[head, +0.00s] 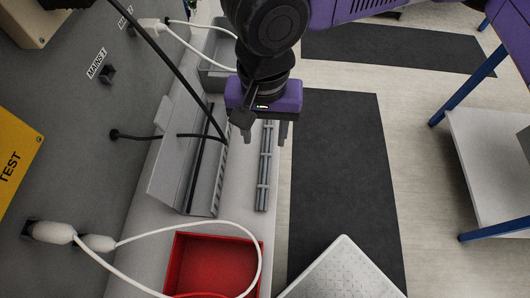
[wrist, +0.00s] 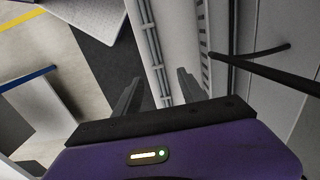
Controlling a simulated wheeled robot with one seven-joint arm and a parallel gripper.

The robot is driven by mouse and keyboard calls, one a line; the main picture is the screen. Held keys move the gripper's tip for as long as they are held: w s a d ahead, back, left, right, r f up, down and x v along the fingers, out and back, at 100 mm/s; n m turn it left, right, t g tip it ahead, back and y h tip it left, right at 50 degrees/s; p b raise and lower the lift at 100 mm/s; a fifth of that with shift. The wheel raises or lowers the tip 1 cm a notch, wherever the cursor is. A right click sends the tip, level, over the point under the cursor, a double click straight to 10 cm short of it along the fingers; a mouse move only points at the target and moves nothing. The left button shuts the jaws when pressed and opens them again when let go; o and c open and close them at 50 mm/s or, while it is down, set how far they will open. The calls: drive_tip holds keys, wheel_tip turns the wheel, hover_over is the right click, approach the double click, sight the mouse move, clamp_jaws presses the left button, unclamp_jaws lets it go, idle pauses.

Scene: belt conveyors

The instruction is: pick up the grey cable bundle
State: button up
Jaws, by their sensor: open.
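The grey cable bundle (head: 265,170) is a long straight bundle with ties across it. It lies on the light grey ledge (head: 240,185), near its right edge, in the head view. In the wrist view the bundle (wrist: 154,50) runs up from between my gripper's fingers. My gripper (head: 267,136) has a purple body and grey fingers and is above the bundle's far part. The gripper (wrist: 158,88) is open, with a finger on each side of the bundle in the picture and nothing held. The bundle's far end is hidden behind my gripper in the head view.
A grey slotted duct (head: 205,165) stands just left of the bundle, with a black cable (head: 180,75) slanting over it. A red bin (head: 212,262) and looping white cables lie nearer. A grey panel (head: 75,130) rises at left. Open floor lies right of the ledge.

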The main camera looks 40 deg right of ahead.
sight(266, 154)
drive_tip(key=shift+s+f, duration=0.15)
drive_tip(key=shift+f, duration=1.4)
drive_tip(key=shift+s+f, duration=0.15)
drive_tip(key=shift+f, duration=1.4)
clamp_jaws()
